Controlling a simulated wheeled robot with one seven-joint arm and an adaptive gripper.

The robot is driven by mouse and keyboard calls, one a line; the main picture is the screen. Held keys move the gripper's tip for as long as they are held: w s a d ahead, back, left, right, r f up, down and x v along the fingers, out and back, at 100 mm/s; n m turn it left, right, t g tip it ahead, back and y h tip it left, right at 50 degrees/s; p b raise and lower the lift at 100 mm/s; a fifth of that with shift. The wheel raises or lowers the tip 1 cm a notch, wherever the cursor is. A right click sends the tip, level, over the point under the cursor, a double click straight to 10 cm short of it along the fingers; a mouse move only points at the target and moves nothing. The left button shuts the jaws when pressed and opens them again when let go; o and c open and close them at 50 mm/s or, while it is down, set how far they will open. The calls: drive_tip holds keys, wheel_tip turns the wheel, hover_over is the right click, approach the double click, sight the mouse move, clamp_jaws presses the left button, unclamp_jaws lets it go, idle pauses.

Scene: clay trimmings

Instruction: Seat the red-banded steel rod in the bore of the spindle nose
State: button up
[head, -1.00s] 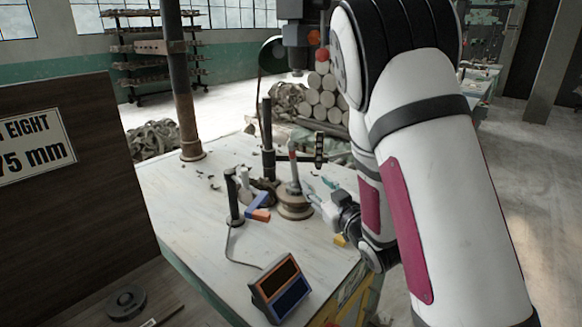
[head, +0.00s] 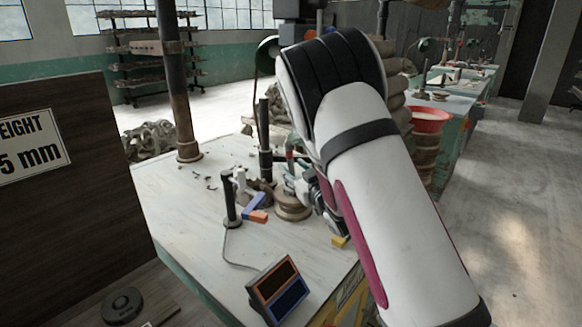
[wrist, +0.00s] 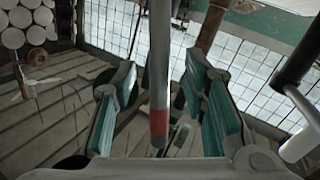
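The steel rod (wrist: 159,80) is a grey shaft with a red band near one end. In the wrist view it runs between the two teal-padded fingers of my gripper (wrist: 163,90), with a gap on each side. My gripper is open around it. In the head view my gripper (head: 300,184) is at the round brown base (head: 292,206) on the table, and it hides most of the rod. A dark upright post (head: 265,138) stands just left of it. I cannot tell which part is the spindle nose, and its bore does not show.
A black-topped stand (head: 230,196) with a blue and orange block (head: 257,208) is close on the left. A display box (head: 279,290) sits at the table's front. The table (head: 185,225) is clear at left. A rusty column (head: 176,90) rises at its back.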

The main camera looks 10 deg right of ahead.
drive_tip(key=shift+w+a, duration=0.2)
drive_tip(key=shift+w, duration=1)
clamp_jaws()
drive_tip(key=shift+r, duration=0.1)
drive_tip(key=shift+r, duration=0.1)
